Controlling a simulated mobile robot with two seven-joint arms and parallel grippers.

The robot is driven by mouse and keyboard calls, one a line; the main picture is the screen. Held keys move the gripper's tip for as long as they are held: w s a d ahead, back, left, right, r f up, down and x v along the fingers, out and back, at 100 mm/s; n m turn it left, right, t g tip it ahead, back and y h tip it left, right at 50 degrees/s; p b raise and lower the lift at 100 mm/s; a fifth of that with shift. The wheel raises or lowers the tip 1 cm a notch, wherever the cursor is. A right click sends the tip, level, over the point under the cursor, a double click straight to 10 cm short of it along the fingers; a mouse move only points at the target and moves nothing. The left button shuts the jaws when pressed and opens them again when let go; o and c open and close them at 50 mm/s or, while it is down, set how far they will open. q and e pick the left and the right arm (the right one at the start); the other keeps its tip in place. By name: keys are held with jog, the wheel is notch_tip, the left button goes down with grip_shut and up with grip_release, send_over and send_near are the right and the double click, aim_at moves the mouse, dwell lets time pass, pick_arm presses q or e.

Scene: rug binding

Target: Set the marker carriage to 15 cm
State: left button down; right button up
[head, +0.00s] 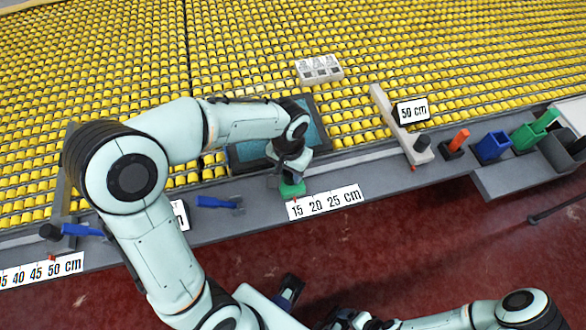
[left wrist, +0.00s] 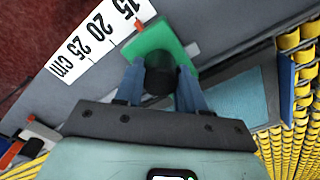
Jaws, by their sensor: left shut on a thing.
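The marker carriage is a green block (left wrist: 165,40) with a black knob and a small orange pointer (left wrist: 138,25). In the head view the green block (head: 291,188) sits on the grey rail, partly hidden by my left gripper (head: 284,175). In the left wrist view my left gripper (left wrist: 160,85) is shut on the black knob (left wrist: 158,62), one finger on each side. The pointer faces the white scale (left wrist: 92,36) at about the 15 mark; the exact offset is too small to tell. My right gripper (head: 350,318) is dark and partly cut off at the bottom edge; its jaws are unclear.
A dark-framed teal panel (head: 250,150) lies behind the carriage. A blue-handled part (head: 217,203) is left along the rail. Yellow rollers fill the back.

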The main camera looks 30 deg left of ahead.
pick_arm(q)
jog(key=c, duration=1)
grip_release()
jog(key=shift+s+a, duration=0.15)
jog(key=shift+s, duration=0.05)
jog(key=o, duration=0.3)
jog(key=shift+s+a, duration=0.1)
jog(key=shift+s, duration=0.05)
jog(key=shift+o, duration=0.2)
jog(key=shift+r, duration=0.25)
notch_tip(320, 180, up, 13)
jog(key=p, duration=0.2)
